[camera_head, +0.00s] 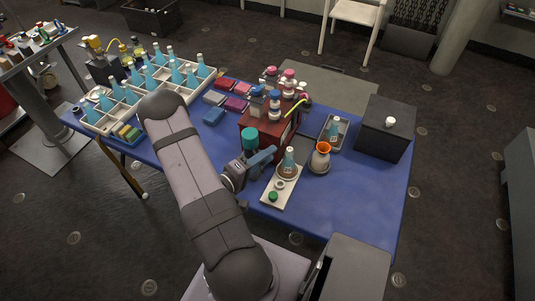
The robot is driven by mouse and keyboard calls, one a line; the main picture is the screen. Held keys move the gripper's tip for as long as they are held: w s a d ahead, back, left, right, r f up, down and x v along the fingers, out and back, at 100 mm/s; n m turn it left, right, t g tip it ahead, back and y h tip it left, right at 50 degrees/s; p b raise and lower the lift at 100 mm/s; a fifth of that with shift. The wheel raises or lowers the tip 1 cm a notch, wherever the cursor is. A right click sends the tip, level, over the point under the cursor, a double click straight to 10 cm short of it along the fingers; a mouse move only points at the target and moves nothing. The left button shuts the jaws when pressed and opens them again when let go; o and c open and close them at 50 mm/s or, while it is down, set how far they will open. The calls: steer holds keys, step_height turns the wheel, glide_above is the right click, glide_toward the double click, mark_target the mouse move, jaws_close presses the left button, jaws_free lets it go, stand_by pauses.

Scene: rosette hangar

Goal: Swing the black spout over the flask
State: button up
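A small conical flask (289,160) with a pale blue upper part and a brown lower part stands on a white tray (270,204) at the table's front middle. My gripper (263,158) is just left of this flask, at about the height of its neck, with a visible gap between them. Its fingers are too small to tell open from shut. A dark red box (267,136) stands behind my gripper, with a yellow-green curved tube (295,107) at its top right. I cannot make out a black spout; my gripper hides part of the box front.
A green-capped item (273,196) and a round white piece share the tray. An orange-rimmed vessel (320,157) stands right of the flask. A dark box (385,128) is at the right. Flask racks (118,121) fill the left. The blue table (350,205) is clear at front right.

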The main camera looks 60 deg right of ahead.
steer(key=shift+s+d, duration=0.1)
steer(key=shift+d, duration=0.15)
steer(key=shift+c, duration=0.6)
jaws_close()
steer(key=shift+f, duration=0.1)
stand_by(0.6)
